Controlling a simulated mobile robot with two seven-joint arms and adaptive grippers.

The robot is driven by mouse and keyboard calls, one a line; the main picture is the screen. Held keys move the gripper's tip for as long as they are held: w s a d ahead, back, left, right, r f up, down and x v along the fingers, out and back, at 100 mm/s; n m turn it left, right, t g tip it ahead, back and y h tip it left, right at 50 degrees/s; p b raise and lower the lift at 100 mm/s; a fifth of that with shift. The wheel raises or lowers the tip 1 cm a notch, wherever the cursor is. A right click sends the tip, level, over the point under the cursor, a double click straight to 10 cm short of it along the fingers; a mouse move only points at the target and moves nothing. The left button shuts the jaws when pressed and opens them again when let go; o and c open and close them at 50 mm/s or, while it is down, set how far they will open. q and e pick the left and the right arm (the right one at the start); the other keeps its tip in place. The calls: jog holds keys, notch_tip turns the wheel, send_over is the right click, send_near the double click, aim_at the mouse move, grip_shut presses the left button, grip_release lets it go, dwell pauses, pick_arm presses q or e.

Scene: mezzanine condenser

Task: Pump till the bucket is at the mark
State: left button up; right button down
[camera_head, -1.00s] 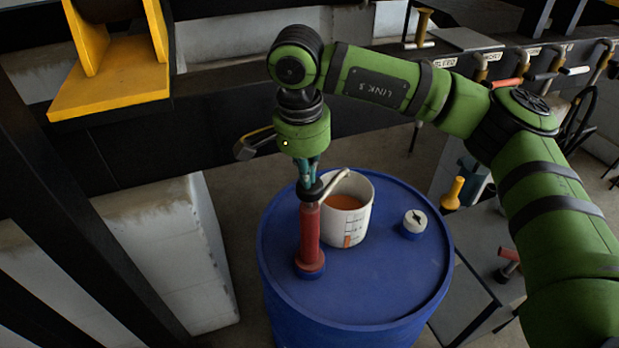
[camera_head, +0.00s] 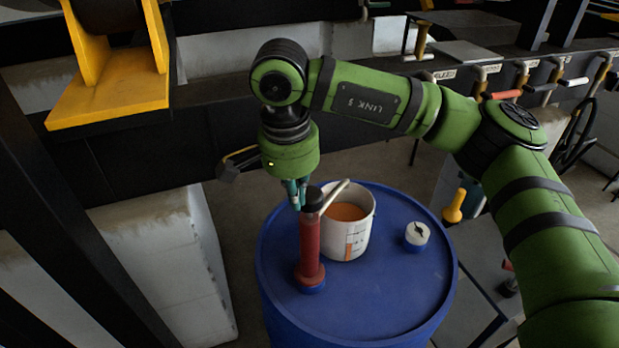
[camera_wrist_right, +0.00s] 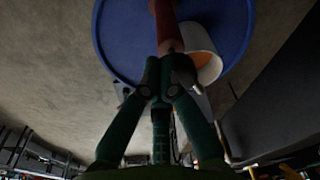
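The hand pump (camera_head: 310,247) has a red body, black top and pale spout, and stands upright on the blue drum (camera_head: 400,285). The white bucket (camera_head: 361,240) is beside it on the drum, under the spout. It holds orange liquid (camera_head: 346,212); an orange patch and scale marks are on its outside, but I cannot tell the level against them. My right gripper (camera_head: 298,206) points down just left of the pump's top. In the wrist view its fingers (camera_wrist_right: 165,72) are together with no object visible between them; the red pump body (camera_wrist_right: 168,28) is beyond. My left gripper is not in view.
A white-and-blue cap or dial (camera_head: 416,236) sits on the drum right of the bucket. A yellow bracket (camera_head: 110,90) and dark beams are at the left. Pipes with handles (camera_head: 500,95) line the back right. A yellow-handled item (camera_head: 454,206) stands right of the drum.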

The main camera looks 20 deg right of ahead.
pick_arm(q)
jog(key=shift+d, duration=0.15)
pick_arm(e)
notch_tip(320, 180, up, 12)
jog(key=a, duration=0.1)
jog(key=shift+s+f, duration=0.2)
jog(key=shift+s, duration=0.15)
dwell(0.5)
